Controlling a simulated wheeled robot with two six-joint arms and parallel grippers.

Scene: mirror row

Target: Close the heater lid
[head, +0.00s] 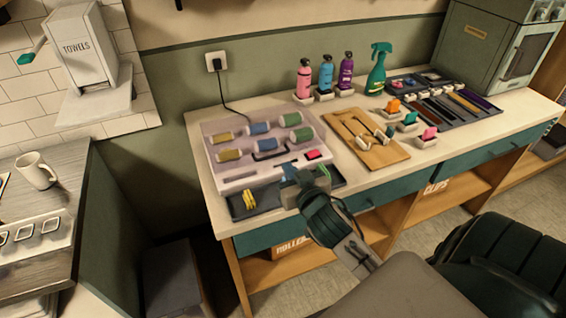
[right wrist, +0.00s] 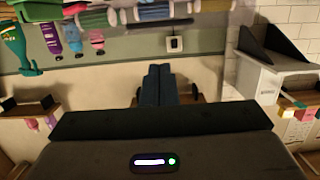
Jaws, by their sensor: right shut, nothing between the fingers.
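The heater (head: 228,182) is a pale box on the counter, with two rows of coloured rollers and a red switch (head: 313,155) at its front right. A dark handle-like bar (head: 270,152) lies in front of the rollers. I cannot clearly make out the lid's outline or how far open it is. My right gripper (head: 289,173) is at the heater's front edge, over the dark tray there. Its blue fingers are shut and empty; they also show in the right wrist view (right wrist: 159,86). Whether they touch the heater I cannot tell. My left gripper is out of view.
A dark tray (head: 236,207) with yellow clips lies before the heater. A wooden board (head: 385,157) with tools is to its right. Bottles (head: 326,76) and a green sprayer (head: 377,70) stand behind.

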